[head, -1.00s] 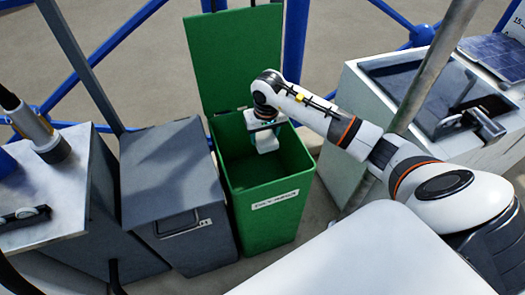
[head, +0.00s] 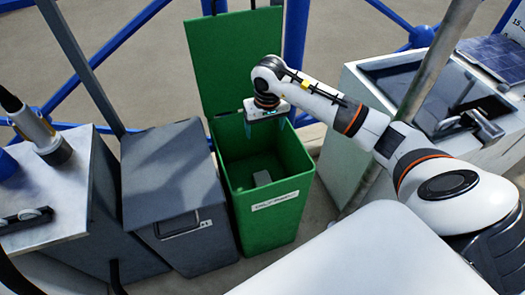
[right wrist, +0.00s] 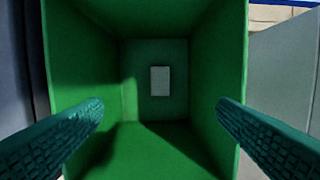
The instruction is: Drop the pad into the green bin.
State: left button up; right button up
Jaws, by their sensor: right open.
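The green bin (head: 271,205) stands upright in the middle of the head view with its lid (head: 237,55) raised at the back. The pad (head: 262,178) is a small pale block inside the bin. In the right wrist view the pad (right wrist: 160,80) lies on the bin's floor, clear of the walls. My right gripper (head: 268,122) is above the bin's opening. In the right wrist view its two teal fingers (right wrist: 160,125) are spread wide with nothing between them. My left gripper is not in view.
A closed dark grey bin (head: 170,190) stands directly left of the green one. A metal-topped cabinet (head: 45,195) is further left. A white unit with a sink (head: 425,90) is on the right, with a slanting pole (head: 435,65) beside it. Blue rails run behind.

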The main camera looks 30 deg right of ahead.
pick_arm(q)
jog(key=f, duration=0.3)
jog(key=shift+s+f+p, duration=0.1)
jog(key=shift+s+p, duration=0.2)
jog(key=shift+p, duration=0.05)
pick_arm(e)
notch_tip(320, 180, up, 7)
jog(key=shift+s+a, duration=0.15)
jog(key=shift+s, duration=0.3)
